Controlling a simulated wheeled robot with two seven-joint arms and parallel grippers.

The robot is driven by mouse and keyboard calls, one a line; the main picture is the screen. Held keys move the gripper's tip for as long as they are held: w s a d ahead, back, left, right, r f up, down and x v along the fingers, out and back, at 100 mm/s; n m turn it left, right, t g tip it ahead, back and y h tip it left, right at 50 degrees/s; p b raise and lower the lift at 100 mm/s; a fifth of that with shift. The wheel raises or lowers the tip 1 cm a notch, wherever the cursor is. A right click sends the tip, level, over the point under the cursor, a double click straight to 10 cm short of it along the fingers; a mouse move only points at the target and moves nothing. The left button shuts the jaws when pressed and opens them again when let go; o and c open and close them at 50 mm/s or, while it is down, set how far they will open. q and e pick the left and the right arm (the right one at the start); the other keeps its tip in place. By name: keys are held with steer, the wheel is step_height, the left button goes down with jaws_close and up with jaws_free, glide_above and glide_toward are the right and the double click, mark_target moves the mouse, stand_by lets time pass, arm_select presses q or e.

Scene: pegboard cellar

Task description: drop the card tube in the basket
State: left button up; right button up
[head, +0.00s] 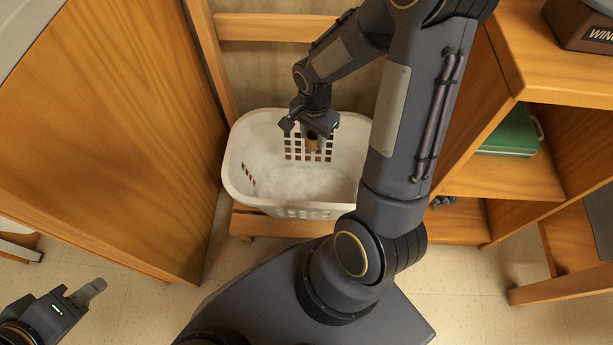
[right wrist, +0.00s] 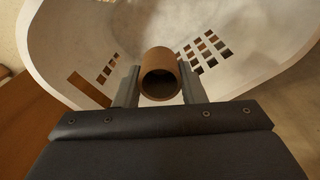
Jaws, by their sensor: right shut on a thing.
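The card tube (head: 313,144) is a short brown hollow cylinder. In the right wrist view the tube (right wrist: 160,57) sits between the two fingers, its open end facing the camera. My right gripper (head: 310,132) is shut on it and holds it over the white laundry basket (head: 237,185), towards its back wall. The basket has square holes and fills the background of the right wrist view (right wrist: 52,45). Its visible floor is empty. My left gripper (head: 82,294) is at the lower left, far from the basket; its finger opening is unclear.
The basket stands on a low wooden rack (head: 243,223). A wooden panel (head: 110,130) stands close on its left. Wooden shelves (head: 500,178) with a green box (head: 512,134) are on the right. A dark box (head: 585,25) sits on top. Tiled floor (head: 480,285) is open in front.

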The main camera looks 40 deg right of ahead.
steer(key=o, duration=1)
steer(key=shift+r, duration=0.15)
step_height(320, 180, up, 8)
steer(key=p, duration=0.3)
steer(key=shift+f+p, duration=0.2)
steer(key=shift+p, duration=0.15)
